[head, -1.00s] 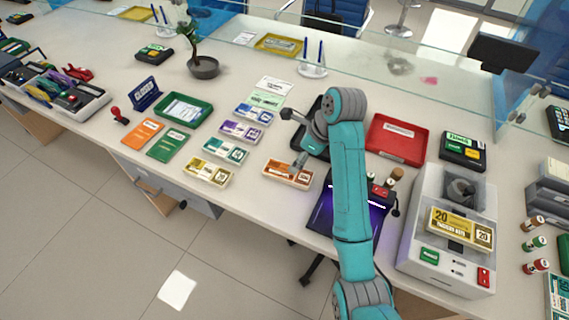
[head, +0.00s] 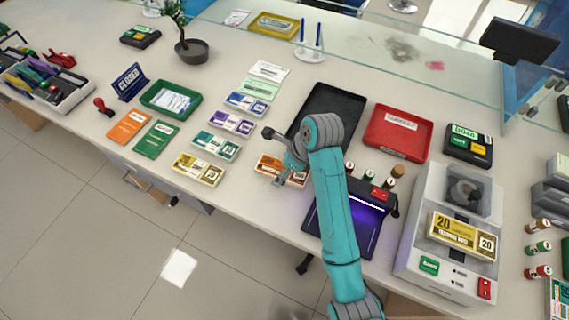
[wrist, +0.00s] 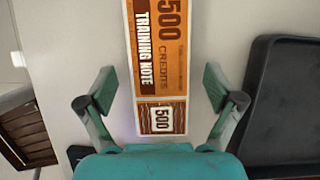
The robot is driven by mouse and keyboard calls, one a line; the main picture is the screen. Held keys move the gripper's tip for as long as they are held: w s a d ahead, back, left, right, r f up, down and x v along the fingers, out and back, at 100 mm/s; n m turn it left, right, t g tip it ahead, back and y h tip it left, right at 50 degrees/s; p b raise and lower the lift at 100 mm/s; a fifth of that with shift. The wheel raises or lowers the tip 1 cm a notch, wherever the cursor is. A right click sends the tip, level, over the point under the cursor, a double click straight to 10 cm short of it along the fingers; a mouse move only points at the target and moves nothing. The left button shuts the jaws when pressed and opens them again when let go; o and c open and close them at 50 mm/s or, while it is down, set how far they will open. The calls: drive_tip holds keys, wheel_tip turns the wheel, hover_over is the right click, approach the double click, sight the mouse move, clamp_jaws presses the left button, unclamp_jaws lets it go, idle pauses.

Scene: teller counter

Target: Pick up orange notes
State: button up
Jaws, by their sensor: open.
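The orange notes (head: 267,168) lie as a banded stack on the counter, partly hidden behind my gripper in the head view. In the wrist view the orange notes (wrist: 160,60) run lengthwise, printed "500 CREDITS TRAINING NOTE", with their near end between my two fingers. My gripper (wrist: 160,82) is open and empty, with a finger on each side of the stack and a gap on both sides. In the head view my gripper (head: 278,180) is over the stack; its exact height above the counter I cannot tell.
Yellow notes (head: 198,169), teal notes (head: 216,146), purple notes (head: 232,123) and blue notes (head: 247,103) lie to the left. A black tray (head: 343,97) and a red tray (head: 398,132) are behind. A lit purple device (head: 340,225) and a note counter (head: 440,262) stand right.

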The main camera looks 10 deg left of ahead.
drive_tip(key=c, duration=1.3)
drive_tip(key=shift+r, duration=0.1)
